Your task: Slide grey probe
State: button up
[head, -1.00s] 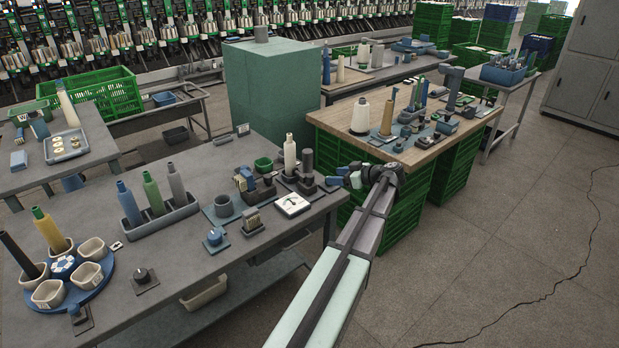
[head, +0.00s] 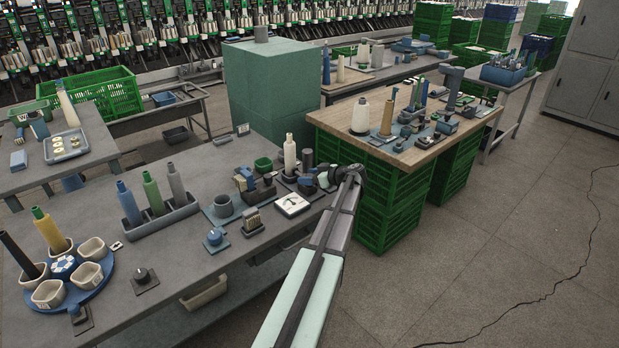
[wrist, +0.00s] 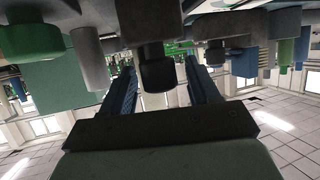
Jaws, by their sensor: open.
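My gripper (head: 312,179) is at the right edge of the near grey bench (head: 205,262), beside the cone stand. In the wrist view my gripper (wrist: 160,67) is open, with its two blue fingers apart. A short dark knob (wrist: 157,72) shows between the fingers; I cannot tell whether they touch it. The stand bears a pale cone (head: 290,155) and an upright dark grey cylinder (head: 307,158). A white dial gauge (head: 292,205) lies in front of them. I cannot tell for certain which part is the grey probe; my gripper hides some of the stand.
Blue and black fixtures (head: 246,181), a green cup (head: 263,165) and a round grey holder (head: 223,207) stand close by to the left. A wooden-topped table (head: 345,128) on green crates stands to the right. Open floor lies at the front right.

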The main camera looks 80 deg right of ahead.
jog(key=shift+c, duration=0.2)
jog(key=shift+w+a, duration=0.1)
grip_shut()
dwell(0.4)
